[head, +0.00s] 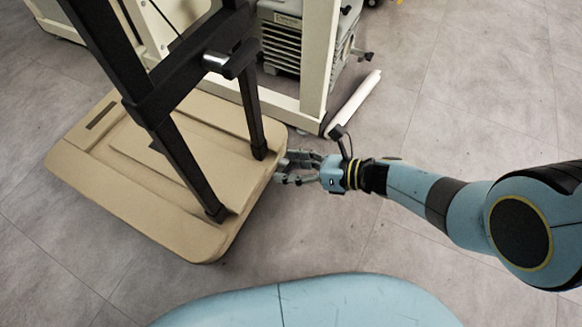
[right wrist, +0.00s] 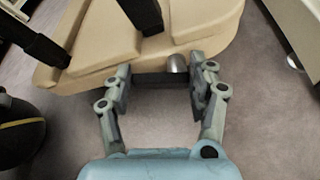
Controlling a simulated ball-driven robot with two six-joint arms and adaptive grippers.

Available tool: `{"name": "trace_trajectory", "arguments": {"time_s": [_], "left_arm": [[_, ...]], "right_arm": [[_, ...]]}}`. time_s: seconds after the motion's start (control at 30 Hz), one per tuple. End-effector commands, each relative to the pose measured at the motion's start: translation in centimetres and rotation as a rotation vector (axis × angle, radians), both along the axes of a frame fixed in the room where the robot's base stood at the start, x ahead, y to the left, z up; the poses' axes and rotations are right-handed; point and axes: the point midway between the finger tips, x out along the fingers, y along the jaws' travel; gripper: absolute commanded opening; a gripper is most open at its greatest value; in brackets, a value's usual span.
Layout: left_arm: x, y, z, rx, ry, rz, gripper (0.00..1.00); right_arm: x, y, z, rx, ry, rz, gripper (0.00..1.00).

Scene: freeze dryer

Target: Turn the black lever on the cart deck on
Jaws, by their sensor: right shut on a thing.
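The tan cart deck (head: 130,200) lies low at the left in the head view, with black uprights rising from it. My right gripper (head: 283,168) is at the deck's right edge. In the right wrist view its two fingers (right wrist: 163,84) stand on either side of a dark bar-like piece, which looks like the black lever (right wrist: 164,95), at the edge of the deck (right wrist: 100,45). The gripper is shut on it. A rounded silver piece (right wrist: 177,64) sits just beyond it. The lever's set position cannot be made out. My left gripper is not in view.
A cream frame (head: 318,60) with a grey ribbed machine (head: 282,42) stands behind the cart. A white tube-like piece (head: 352,103) angles out near its foot. The grey tiled floor (head: 470,110) is clear at the right.

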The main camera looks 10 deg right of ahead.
Motion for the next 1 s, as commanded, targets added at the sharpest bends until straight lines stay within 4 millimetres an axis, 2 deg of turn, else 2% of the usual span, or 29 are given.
{"name": "trace_trajectory", "arguments": {"time_s": [0.4, 0.97, 1.0], "left_arm": [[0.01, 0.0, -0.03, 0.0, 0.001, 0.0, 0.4], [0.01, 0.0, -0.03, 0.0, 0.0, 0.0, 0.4], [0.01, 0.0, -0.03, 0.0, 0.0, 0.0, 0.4]], "right_arm": [[0.41, -0.35, 0.22, 0.128, 0.179, -0.002, 0.26], [0.42, -0.39, 0.23, 0.15, 0.21, -0.001, 0.26], [0.42, -0.39, 0.22, 0.15, 0.21, -0.001, 0.59]]}}
